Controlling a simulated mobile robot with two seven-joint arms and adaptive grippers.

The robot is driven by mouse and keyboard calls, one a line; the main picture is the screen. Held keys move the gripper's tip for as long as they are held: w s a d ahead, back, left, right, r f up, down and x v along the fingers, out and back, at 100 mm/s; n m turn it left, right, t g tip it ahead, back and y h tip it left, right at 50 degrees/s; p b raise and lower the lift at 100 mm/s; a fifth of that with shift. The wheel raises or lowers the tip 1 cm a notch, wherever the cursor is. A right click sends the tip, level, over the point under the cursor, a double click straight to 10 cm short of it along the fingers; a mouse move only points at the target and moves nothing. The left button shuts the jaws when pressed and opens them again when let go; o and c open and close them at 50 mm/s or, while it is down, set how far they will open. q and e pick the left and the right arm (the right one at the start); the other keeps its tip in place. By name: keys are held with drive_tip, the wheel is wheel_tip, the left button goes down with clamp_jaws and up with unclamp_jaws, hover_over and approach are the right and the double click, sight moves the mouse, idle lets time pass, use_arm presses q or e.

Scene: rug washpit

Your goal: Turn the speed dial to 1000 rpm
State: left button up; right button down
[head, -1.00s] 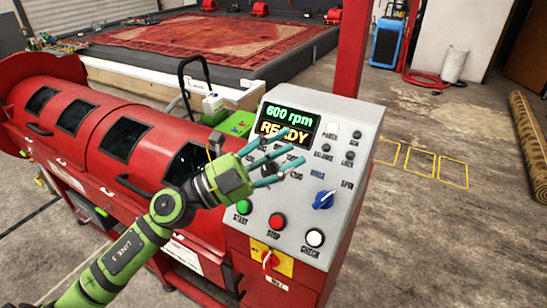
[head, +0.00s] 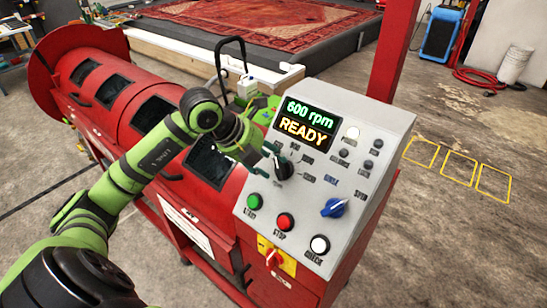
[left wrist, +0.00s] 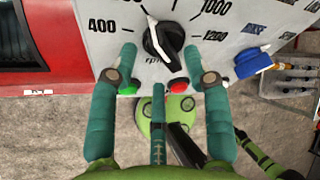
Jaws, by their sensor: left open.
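The speed dial is a black knob (head: 284,168) on the grey sloping control panel (head: 352,122). In the left wrist view the dial (left wrist: 163,45) has rpm marks around it, with 400 at left and 1000 and 1200 at right. Its white line points to the upper left. The display (head: 306,123) reads 600 rpm and READY. My left gripper (head: 268,157) is at the dial's upper left. My right gripper is not in view.
Below the dial are a green button (head: 254,202), a red button (head: 285,222) and a white button (head: 319,244). A blue knob (head: 333,208) lies to the right. A red and yellow switch (head: 274,258) is lower down. The red drum (head: 140,112) extends to the left.

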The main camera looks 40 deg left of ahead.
use_arm(q)
drive_tip(key=shift+x, duration=0.95)
drive_tip(key=shift+w+f, duration=0.15)
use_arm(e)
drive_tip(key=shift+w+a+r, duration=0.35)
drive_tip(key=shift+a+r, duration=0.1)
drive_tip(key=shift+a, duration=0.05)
use_arm(q)
drive_tip(key=shift+d, duration=0.1)
clamp_jaws()
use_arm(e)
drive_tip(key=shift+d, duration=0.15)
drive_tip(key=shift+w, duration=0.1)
